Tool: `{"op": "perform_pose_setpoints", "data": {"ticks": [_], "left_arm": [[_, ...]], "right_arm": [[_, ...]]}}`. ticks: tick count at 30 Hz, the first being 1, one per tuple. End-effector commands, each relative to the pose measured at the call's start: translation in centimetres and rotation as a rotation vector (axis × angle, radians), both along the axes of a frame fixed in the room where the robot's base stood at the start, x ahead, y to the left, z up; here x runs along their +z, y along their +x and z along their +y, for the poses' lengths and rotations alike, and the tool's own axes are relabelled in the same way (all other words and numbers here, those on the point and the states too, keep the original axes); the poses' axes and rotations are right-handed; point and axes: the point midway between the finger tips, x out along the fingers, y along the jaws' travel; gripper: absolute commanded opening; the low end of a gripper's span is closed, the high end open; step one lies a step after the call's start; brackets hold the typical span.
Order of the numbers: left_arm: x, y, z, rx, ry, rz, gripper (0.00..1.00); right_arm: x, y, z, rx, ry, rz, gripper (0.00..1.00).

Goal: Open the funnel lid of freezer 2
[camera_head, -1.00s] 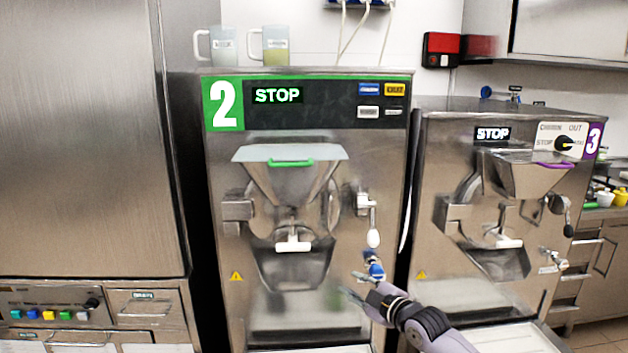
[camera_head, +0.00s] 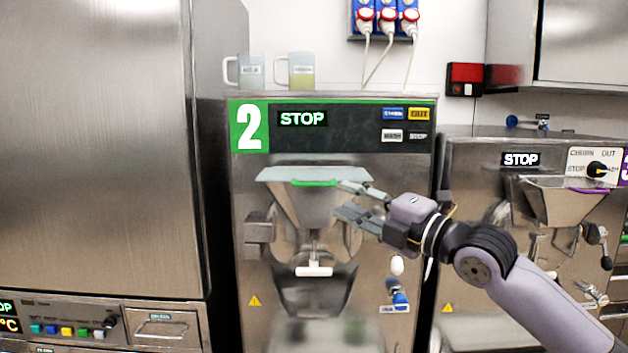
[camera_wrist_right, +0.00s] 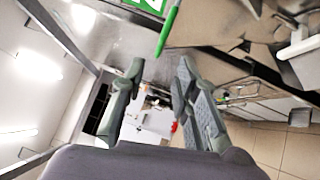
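Freezer 2 (camera_head: 385,170) stands in the middle of the head view, with a green panel marked 2 and STOP. Its funnel (camera_head: 305,208) has a pale, flat lid (camera_head: 275,174) on top, lying level and closed. A green handle (camera_head: 314,183) runs along the lid's front edge; it also shows at the top of the right wrist view (camera_wrist_right: 168,32). My right gripper (camera_head: 342,200) is open, its two fingers pointing left just right of the funnel and handle. Nothing is between the fingers in the wrist view (camera_wrist_right: 158,75). My left gripper is not in view.
Freezer 3 (camera_head: 470,185) stands to the right with its own funnel (camera_head: 560,203). Two mugs, one pale (camera_head: 250,72) and one yellowish (camera_head: 301,75), stand on top of freezer 2. A tall steel cabinet (camera_head: 95,150) fills the left side.

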Motion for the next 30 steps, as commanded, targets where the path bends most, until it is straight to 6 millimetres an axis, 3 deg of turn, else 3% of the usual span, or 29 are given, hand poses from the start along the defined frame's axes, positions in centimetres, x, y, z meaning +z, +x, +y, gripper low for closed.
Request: {"op": "perform_pose_setpoints", "data": {"ticks": [6, 12, 26, 30], "left_arm": [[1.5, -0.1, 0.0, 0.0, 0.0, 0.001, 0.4], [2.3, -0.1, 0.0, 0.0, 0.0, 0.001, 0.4], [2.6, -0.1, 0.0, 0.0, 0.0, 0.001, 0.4], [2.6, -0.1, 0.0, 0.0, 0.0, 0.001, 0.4]], "right_arm": [[1.0, 3.4, 3.5, 0.001, 0.003, 0.001, 0.28], [1.3, 5.6, 5.8, 0.001, 0.002, 0.001, 0.28], [1.2, 6.8, 6.9, 0.0, 0.0, 0.0, 0.28], [1.2, 6.8, 6.9, 0.0, 0.0, 0.0, 0.21]]}}
